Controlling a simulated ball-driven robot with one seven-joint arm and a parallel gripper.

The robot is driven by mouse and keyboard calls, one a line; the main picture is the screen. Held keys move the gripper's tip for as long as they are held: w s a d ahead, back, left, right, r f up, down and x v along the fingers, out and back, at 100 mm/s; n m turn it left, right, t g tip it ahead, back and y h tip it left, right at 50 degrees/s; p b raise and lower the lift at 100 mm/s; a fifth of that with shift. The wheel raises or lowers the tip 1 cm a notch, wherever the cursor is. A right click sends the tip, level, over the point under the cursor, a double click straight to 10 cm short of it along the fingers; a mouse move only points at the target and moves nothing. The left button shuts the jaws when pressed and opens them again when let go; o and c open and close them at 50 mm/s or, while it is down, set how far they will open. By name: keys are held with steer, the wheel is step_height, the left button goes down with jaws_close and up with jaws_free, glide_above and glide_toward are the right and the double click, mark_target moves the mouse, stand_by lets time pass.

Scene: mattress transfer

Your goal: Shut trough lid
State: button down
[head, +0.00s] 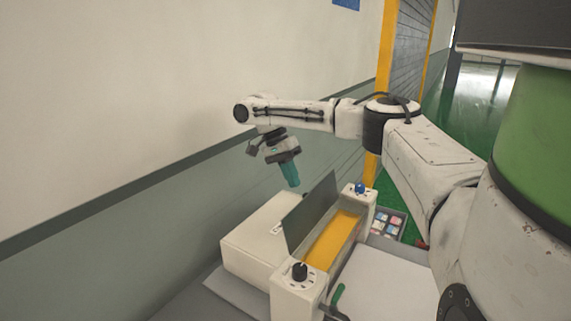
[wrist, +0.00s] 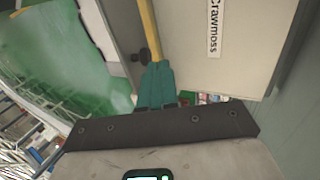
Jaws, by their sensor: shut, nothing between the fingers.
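The trough (head: 334,238) has an orange-yellow inside and sits between two white end blocks. Its lid (head: 311,212) is a flat grey panel that stands raised, tilted up along the trough's left long side, so the trough is open. My gripper (head: 292,183) has teal fingers pressed together, empty. It hangs above and to the left of the raised lid, over the white box, apart from both as far as I can tell. In the wrist view the shut fingers (wrist: 158,66) show beside a dark knob and a yellow strip; which panel there is the lid I cannot tell.
A white box (head: 250,243) stands left of the trough, against the wall side. A black knob (head: 300,271) is on the near end block and a blue knob (head: 361,188) on the far one. A grey tray (head: 401,226) with small items lies at the right. A panel labelled "Crawmoss" (wrist: 235,45) fills the wrist view's upper right.

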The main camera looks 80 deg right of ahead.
mark_target(311, 206)
steer(key=x, duration=0.2)
steer(key=shift+s+f, duration=0.25)
steer(key=shift+f, duration=0.1)
steer(key=shift+s+a, duration=0.1)
steer(key=shift+s, duration=0.05)
steer(key=shift+s+r+t+p, duration=0.1)
steer(key=shift+r+t+p, duration=0.15)
steer(key=shift+t, duration=0.35)
